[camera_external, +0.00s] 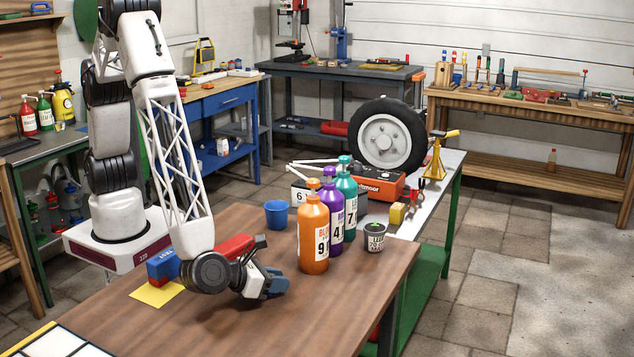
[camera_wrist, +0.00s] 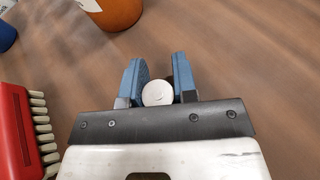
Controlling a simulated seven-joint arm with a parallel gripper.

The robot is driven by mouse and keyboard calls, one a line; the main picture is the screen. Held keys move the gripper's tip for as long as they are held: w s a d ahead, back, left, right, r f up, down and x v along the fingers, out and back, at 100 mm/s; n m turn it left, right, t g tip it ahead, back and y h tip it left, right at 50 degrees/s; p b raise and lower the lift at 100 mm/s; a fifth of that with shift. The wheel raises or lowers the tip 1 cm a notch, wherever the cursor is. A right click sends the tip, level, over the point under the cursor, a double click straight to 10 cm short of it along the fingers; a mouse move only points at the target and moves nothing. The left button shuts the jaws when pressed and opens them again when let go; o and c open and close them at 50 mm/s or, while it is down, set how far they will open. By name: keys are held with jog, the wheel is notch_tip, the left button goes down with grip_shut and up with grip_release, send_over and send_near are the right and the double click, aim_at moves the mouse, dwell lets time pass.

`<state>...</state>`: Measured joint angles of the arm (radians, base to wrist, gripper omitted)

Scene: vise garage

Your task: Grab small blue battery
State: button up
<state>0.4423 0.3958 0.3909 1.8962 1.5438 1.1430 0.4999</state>
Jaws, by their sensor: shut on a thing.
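My gripper (camera_external: 268,284) is low over the wooden table in the external view, its blue fingers angled down. In the wrist view my gripper (camera_wrist: 158,82) is closed around a small round thing (camera_wrist: 157,93) with a white, disc-like end facing the camera. Only that end shows clearly, so I cannot see blue on its sides or confirm that it is the small blue battery. The fingers hide it in the external view. A larger blue block with white lettering (camera_external: 163,267) sits beside a yellow sheet (camera_external: 155,294), left of my gripper.
A red brush with pale bristles (camera_wrist: 18,130) lies close to the left of my gripper. An orange bottle (camera_external: 313,235), purple bottle (camera_external: 331,215) and teal bottle (camera_external: 347,205) stand to the right. A blue cup (camera_external: 277,214) is behind. The table's front right is clear.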

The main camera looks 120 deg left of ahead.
notch_tip(320, 180, up, 10)
dwell(0.7)
jog(key=shift+s, duration=0.1)
dwell(0.7)
